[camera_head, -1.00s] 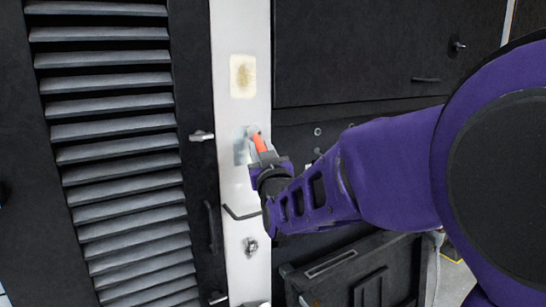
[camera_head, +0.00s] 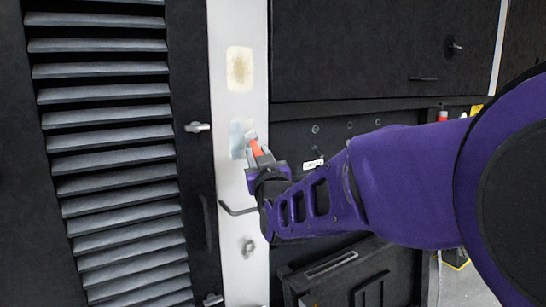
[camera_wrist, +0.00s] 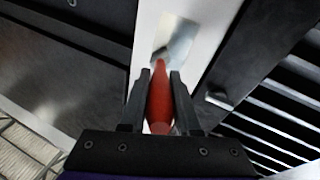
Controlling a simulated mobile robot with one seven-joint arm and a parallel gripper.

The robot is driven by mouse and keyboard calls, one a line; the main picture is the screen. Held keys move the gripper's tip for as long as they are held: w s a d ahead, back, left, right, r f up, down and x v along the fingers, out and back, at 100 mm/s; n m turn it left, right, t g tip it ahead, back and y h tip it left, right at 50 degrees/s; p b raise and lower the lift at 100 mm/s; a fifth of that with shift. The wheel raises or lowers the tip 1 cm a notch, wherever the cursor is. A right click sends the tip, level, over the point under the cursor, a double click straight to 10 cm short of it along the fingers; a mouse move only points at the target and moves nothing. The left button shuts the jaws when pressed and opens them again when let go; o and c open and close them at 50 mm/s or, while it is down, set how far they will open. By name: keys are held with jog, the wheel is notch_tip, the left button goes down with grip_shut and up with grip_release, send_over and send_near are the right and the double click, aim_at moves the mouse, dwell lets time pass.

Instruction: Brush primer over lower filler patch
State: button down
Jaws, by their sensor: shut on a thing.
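My gripper (camera_wrist: 160,102) is shut on the red handle of a brush (camera_wrist: 160,95); in the head view the brush (camera_head: 257,148) shows at the end of my purple arm. The brush head meets or nearly meets the lower patch (camera_head: 238,139) on the white post (camera_head: 239,200). That patch is light blue-grey and also shows in the wrist view (camera_wrist: 181,40). Contact is hard to tell. The upper patch (camera_head: 240,68) is cream with a tan, mottled middle. My gripper hides part of the post's right edge.
A louvred dark panel (camera_head: 105,90) with a small handle (camera_head: 197,127) stands left of the post. Dark panels (camera_head: 380,45) lie right. A bent rod (camera_head: 237,211) and a knob (camera_head: 248,247) stick out from the post below the patch.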

notch_tip(320, 180, down, 7)
jog(key=b, duration=0.1)
dwell(0.8)
jog(key=shift+f, duration=0.1)
jog(key=s+d, duration=0.3)
jog(key=s, duration=0.2)
jog(key=shift+d, duration=0.2)
dwell(0.3)
jog(key=shift+s, duration=0.1)
jog(key=shift+s+d, duration=0.4)
jog(key=shift+s, duration=0.25)
jog(key=shift+s+d, duration=0.4)
jog(key=shift+s, duration=0.2)
jog(key=shift+r, duration=0.2)
